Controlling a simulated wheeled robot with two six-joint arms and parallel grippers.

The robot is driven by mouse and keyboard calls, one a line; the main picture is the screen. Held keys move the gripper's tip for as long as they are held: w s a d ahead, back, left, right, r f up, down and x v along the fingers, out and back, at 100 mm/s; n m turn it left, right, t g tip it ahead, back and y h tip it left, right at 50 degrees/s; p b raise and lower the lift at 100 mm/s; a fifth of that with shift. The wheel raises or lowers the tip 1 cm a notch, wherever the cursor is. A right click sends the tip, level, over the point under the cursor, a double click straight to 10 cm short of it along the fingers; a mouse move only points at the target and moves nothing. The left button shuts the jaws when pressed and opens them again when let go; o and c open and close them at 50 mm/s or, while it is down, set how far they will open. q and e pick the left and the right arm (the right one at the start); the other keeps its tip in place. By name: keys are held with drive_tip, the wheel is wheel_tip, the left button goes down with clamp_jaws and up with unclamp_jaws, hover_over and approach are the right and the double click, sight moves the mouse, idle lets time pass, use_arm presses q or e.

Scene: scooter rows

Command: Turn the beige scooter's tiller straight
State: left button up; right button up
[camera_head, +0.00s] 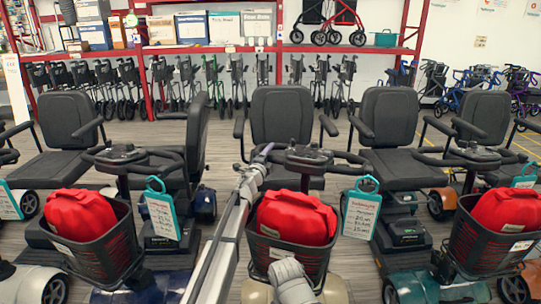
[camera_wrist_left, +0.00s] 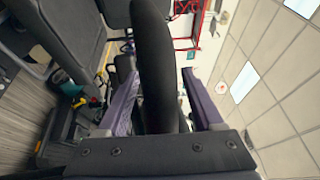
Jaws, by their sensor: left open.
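The beige scooter (camera_head: 337,291) stands at the middle front of the head view, with only parts of its beige body showing low down. Its tiller (camera_head: 305,157) carries a black console and curved black handles, with a dark basket (camera_head: 285,255) holding a red bag below. My left arm reaches up to the tiller's left side. My left gripper (camera_head: 263,150) is open there, small and partly merged with the handle. In the left wrist view, a thick black bar (camera_wrist_left: 154,65), apparently the handle, runs between the two purple fingers. I cannot tell if they touch it.
A blue scooter's basket (camera_head: 92,243) stands close on the left, and a teal scooter (camera_head: 437,289) on the right. Teal tags (camera_head: 361,208) hang between them. Seats (camera_head: 283,115) stand behind. Red shelving (camera_head: 276,50) and rollators line the back.

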use_arm(q)
drive_tip(key=shift+w, duration=0.1)
clamp_jaws()
idle(0.5)
idle(0.9)
